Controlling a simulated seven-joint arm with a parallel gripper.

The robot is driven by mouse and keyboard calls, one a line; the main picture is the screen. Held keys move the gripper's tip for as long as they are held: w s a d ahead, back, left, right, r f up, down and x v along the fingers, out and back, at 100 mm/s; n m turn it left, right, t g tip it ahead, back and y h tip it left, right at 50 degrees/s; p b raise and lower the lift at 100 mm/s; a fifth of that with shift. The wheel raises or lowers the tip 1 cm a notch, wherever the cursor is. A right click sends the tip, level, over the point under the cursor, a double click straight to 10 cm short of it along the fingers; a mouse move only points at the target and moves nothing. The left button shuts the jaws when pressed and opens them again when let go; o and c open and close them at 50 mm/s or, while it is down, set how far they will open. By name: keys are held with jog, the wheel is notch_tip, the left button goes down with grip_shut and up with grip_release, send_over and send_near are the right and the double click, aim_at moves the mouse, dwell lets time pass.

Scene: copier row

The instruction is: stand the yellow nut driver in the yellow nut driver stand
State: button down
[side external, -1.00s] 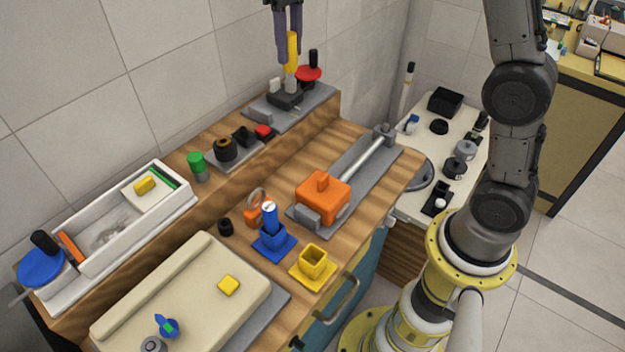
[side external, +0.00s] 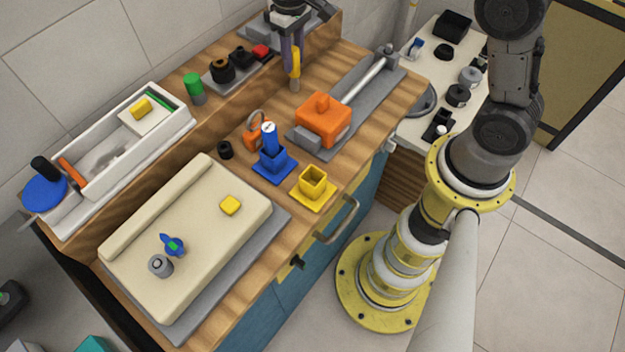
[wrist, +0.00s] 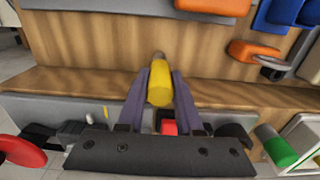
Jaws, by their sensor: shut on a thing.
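My gripper (side external: 292,68) is shut on the yellow nut driver (side external: 294,62) and holds it upright, handle up and grey shaft down, above the wooden bench top. In the wrist view the yellow handle (wrist: 160,85) sits between the two purple-grey fingers. The yellow nut driver stand (side external: 313,183), a square open cup on a flat yellow base, is near the front edge of the bench, below and slightly right of my gripper in the side view. Its cup looks empty. The stand does not show in the wrist view.
The blue stand (side external: 273,168) with a blue-handled tool is just left of the yellow stand. An orange block (side external: 323,119) on a grey rail base lies between my gripper and the yellow stand. An orange padlock-like thing (side external: 256,134) is left. A raised back shelf holds small parts.

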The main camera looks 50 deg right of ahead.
jog(key=shift+r, duration=0.1)
dwell(0.4)
notch_tip(320, 180, up, 17)
jog(key=s+a+f+n, duration=0.1)
jog(key=s+a+n, duration=0.5)
jog(key=s+a, duration=1.35)
jog(key=f, duration=0.5)
jog(key=shift+s+d, duration=0.2)
jog(key=shift+d, duration=0.05)
notch_tip(320, 180, down, 11)
jog(key=shift+f, duration=0.15)
